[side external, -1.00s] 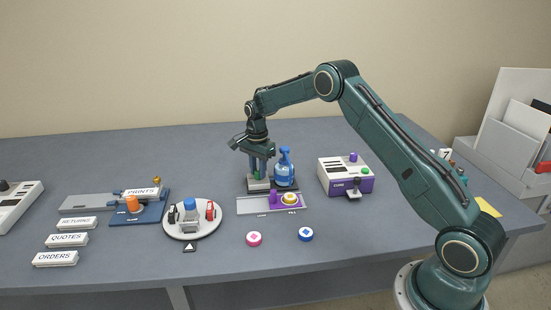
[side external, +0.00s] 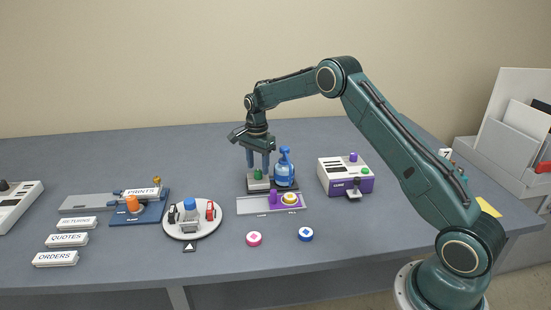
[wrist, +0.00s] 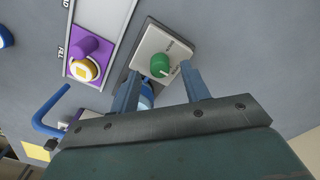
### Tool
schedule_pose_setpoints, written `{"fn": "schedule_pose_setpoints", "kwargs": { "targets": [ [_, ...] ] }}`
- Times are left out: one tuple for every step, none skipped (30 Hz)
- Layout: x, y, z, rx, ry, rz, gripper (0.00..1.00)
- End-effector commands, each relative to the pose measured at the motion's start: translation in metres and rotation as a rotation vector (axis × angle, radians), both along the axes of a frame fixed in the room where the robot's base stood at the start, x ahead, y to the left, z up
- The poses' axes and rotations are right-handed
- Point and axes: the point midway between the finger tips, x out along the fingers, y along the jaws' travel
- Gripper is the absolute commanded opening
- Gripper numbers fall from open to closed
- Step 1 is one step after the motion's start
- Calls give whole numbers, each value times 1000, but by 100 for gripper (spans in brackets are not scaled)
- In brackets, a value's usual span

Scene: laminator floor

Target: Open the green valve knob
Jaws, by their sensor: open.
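The green valve knob (side external: 258,175) sits on top of a pale block (side external: 257,184) at the back middle of the bench. In the wrist view the knob (wrist: 160,65) is round, with a small white mark near its lower right edge and small lettering on the plate (wrist: 152,45) beside it. I cannot read the lettering. My gripper (side external: 258,166) points down over the block, with its fingers above and to either side of the knob. It is open and empty. In the wrist view the knob shows between the fingertips (wrist: 160,74).
In front is a slider panel (side external: 248,208) with a purple handle (side external: 273,199) and yellow button (side external: 290,199). A purple-and-white box (side external: 335,178) stands to the right. The bench behind is clear.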

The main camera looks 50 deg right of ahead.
Motion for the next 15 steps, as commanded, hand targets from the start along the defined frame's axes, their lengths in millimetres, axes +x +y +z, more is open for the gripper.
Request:
{"fn": "schedule_pose_setpoints", "kwargs": {
  "targets": [
    [1,0,7,-1,-4,0,46],
    [0,0,11,-1,-3,0,46],
    [0,0,17,-1,-3,0,46],
    [1,0,22,-1,-4,0,46],
    [1,0,27,-1,-4,0,46],
    [1,0,34,-1,-4,0,46],
    [1,0,39,-1,-5,0,46],
    [1,0,44,-1,-4,0,46],
    [1,0,51,-1,-5,-1,46],
    [1,0,57,-1,-5,-1,46],
    [1,0,62,-1,-5,-1,46],
    [0,0,69,-1,-4,-1,46],
    [0,0,74,-1,-3,-1,46],
    [1,0,79,-1,-5,-1,46],
    [1,0,85,-1,-4,-1,46]
  ]
}}
